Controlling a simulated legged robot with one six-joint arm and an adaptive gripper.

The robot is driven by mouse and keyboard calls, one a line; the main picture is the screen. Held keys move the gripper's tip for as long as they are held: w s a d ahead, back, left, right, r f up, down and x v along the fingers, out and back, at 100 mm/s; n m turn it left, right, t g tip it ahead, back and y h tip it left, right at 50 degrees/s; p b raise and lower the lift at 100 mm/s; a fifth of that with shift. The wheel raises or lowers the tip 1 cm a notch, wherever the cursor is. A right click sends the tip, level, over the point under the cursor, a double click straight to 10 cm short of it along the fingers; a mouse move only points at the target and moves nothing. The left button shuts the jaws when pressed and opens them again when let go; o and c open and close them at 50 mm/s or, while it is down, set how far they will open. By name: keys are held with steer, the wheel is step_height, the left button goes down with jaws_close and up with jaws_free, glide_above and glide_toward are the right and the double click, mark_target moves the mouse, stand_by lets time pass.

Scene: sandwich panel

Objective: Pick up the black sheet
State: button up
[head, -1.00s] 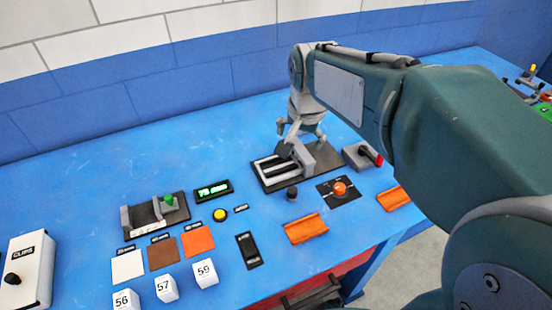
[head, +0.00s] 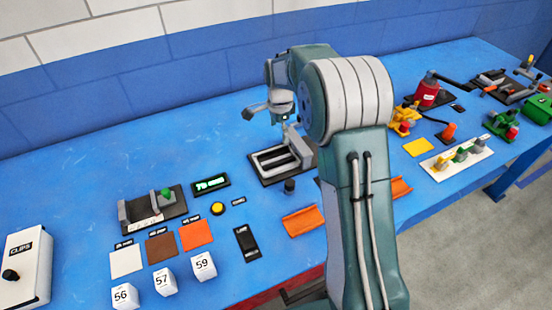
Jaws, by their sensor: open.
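I cannot pick out a loose black sheet for certain. The grey frame (head: 262,164) on a black base plate has dark strips showing inside it, and I cannot tell whether they are a sheet. My gripper (head: 268,116) is open, raised above and behind that frame, with nothing visible in it. My arm hides part of the table to the right of the frame. White (head: 126,261), brown (head: 162,249) and orange (head: 196,235) square sheets lie flat at the front left.
A black knob (head: 289,186) and a black switch plate (head: 246,241) are near the frame. A slide fixture (head: 152,208), a lit display (head: 210,184) and a yellow button (head: 217,208) stand left. An orange tray (head: 302,221) lies in front. The table's back left is clear.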

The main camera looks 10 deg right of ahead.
mark_target(278, 159)
step_height(278, 159, down, 10)
steer(key=shift+a, duration=0.1)
steer(key=c, duration=0.9)
